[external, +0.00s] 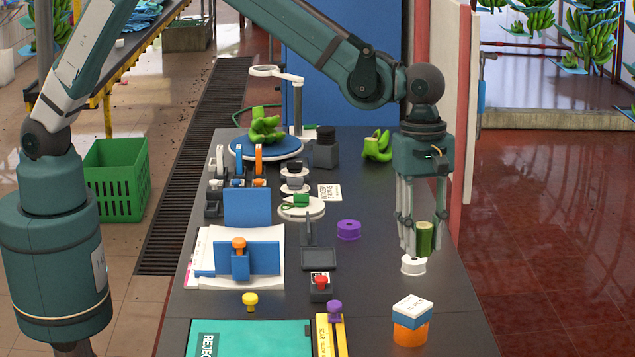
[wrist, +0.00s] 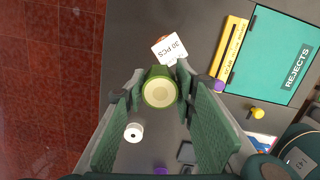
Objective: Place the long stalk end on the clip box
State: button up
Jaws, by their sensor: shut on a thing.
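My gripper (external: 422,246) points down at the right of the dark table and is shut on a green stalk piece (external: 426,239). In the wrist view the stalk's pale round cut face (wrist: 159,93) shows between the two fingers. The clip box (external: 410,322) is orange with a white and blue top, near the front right of the table. Its white "30 PCS" label (wrist: 169,48) shows just beyond the stalk in the wrist view. The stalk is held above the table, behind the box in the external view, apart from it.
A white roll (external: 412,265) stands just below my gripper. A purple ring (external: 348,230), a red-topped button box (external: 320,287), a yellow strip with a purple knob (external: 331,332) and a teal rejects tray (external: 249,338) lie leftward. Bare table surrounds the clip box.

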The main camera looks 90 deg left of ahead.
jog(key=d, duration=0.1)
jog(key=s+d, duration=0.1)
jog(key=d, duration=0.1)
jog(key=shift+s+d+r, duration=0.2)
jog(key=shift+d+r, duration=0.05)
jog(key=shift+r, duration=0.05)
send_over(414, 305)
jog(key=shift+a+f, duration=0.15)
jog(key=shift+f, duration=3)
jog(key=shift+f+p, duration=0.3)
jog(key=shift+f, duration=1.55)
jog(key=shift+f, duration=0.2)
jog(key=o, duration=0.9)
